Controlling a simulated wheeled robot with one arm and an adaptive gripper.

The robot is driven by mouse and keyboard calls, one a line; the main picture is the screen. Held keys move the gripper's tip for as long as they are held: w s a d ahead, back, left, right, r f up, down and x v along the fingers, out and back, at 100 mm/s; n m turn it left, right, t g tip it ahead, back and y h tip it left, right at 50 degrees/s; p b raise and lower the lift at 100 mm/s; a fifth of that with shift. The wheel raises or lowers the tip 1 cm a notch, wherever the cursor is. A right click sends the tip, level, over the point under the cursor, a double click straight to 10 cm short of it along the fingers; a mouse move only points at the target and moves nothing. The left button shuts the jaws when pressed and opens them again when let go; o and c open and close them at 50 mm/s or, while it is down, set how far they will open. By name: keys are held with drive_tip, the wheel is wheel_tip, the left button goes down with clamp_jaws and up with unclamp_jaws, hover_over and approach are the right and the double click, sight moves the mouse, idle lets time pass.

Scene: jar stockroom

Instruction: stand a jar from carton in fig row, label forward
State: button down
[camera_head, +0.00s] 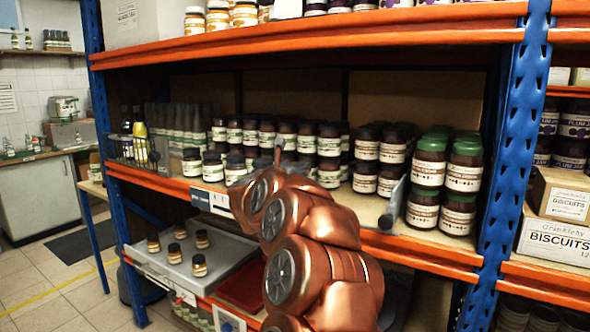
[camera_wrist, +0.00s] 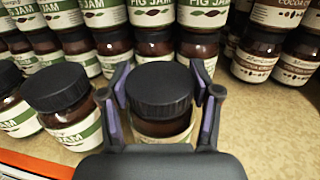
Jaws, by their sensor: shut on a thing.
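My gripper (camera_wrist: 161,88) is shut around a dark jar (camera_wrist: 160,128) with a black lid, seen from above in the wrist view. The jar looks upright; a strip of its pale and green label shows on the side towards me, but the wording is hidden. Fig jam jars (camera_wrist: 60,92) with green-and-white labels stand just left of it, and more fig jars (camera_wrist: 153,42) stand behind. In the head view, front fig jars (camera_head: 213,166) show left of my arm, which hides the gripper and held jar. I cannot make out the source carton.
Cocoa jars (camera_wrist: 257,50) stand at the right in the wrist view, with bare shelf (camera_wrist: 255,110) in front. A shelf divider (camera_head: 394,203) and green-lidded jars (camera_head: 429,163) are right of my arm. The orange shelf edge (camera_wrist: 30,165) lies in front.

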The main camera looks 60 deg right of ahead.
idle(0.4)
drive_tip(key=shift+c, duration=0.8)
unclamp_jaws()
drive_tip(key=shift+a+f, duration=0.1)
drive_tip(key=s+a, duration=0.2)
drive_tip(key=a, duration=0.9)
drive_tip(key=shift+s+a, duration=0.2)
drive_tip(key=shift+a, duration=0.1)
drive_tip(key=shift+o, duration=0.2)
